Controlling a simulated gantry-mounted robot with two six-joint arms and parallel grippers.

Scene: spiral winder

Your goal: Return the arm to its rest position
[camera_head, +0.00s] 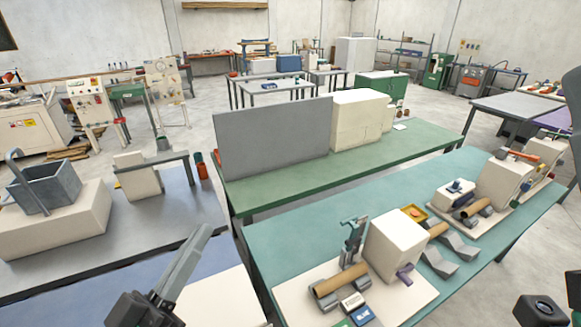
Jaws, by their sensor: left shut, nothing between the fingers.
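My left gripper (198,236) reaches in at the bottom, left of centre. Its long grey fingers are together and empty, pointing up and to the right. It is above the blue-and-grey bench area and apart from the teal table (290,235). A winder-like device with a cream block (396,246) and a brown tube (342,279) stands on a pale board on that table. A dark grey clamp-like part (353,240) stands beside the tube. No fingers of my right gripper show; only a dark part is at the lower right corner.
A grey panel (272,140) and cream cabinet (360,121) stand on the green table (425,142). A grey bin (45,186) sits on a cream block at left. More devices line the teal table's right end. Concrete floor (510,252) shows at right.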

